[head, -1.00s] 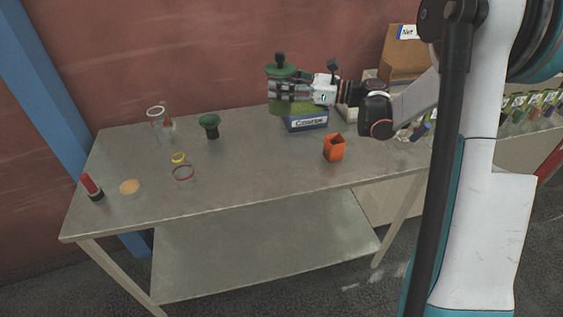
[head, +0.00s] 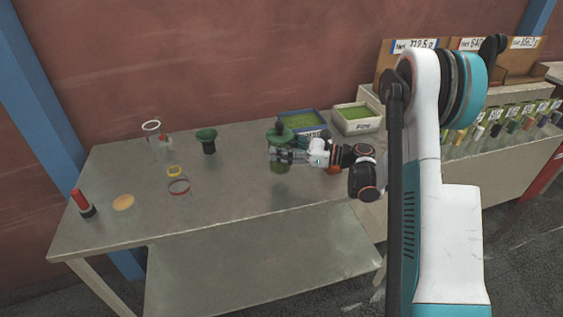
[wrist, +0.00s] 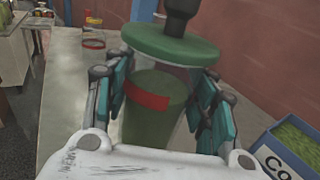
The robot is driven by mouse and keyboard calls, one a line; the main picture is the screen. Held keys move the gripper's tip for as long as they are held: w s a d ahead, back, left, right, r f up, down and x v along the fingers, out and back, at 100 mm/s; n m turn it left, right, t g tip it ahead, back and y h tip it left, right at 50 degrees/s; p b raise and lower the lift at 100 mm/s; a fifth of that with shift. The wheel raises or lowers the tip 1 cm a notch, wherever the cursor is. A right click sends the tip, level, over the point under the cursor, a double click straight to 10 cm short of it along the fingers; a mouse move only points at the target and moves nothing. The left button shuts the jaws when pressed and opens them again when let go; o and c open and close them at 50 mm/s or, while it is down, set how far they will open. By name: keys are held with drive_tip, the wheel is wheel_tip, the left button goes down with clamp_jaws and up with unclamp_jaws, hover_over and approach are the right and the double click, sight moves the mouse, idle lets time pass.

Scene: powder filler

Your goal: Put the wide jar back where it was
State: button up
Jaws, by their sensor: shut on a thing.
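My gripper (head: 274,155) is shut around the wide jar (head: 279,165), over the right half of the table. In the wrist view the jar (wrist: 155,110) is clear-walled, with green matter and a red band, between both fingers (wrist: 155,112). A green disc with a black knob (wrist: 174,42) sits over its mouth; it also shows in the head view (head: 279,134). The jar looks roughly upright. Whether its base touches the table is hard to tell.
Behind stand a blue bin (head: 300,122) and a white bin (head: 356,119) of green powder. An orange box (head: 333,170) is partly hidden by my arm.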

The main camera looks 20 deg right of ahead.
drive_tip(key=shift+f+b, duration=0.6)
drive_tip(key=shift+f, duration=1.6)
drive_tip(key=shift+f, duration=0.1)
drive_tip(key=o, duration=1)
drive_tip(key=shift+r, duration=0.2)
drive_tip(key=p+v, duration=0.1)
drive_tip(key=v, duration=0.6)
drive_tip(key=shift+s+d+f, duration=0.1)
drive_tip(key=shift+s+d, duration=0.05)
drive_tip(key=shift+d, duration=0.05)
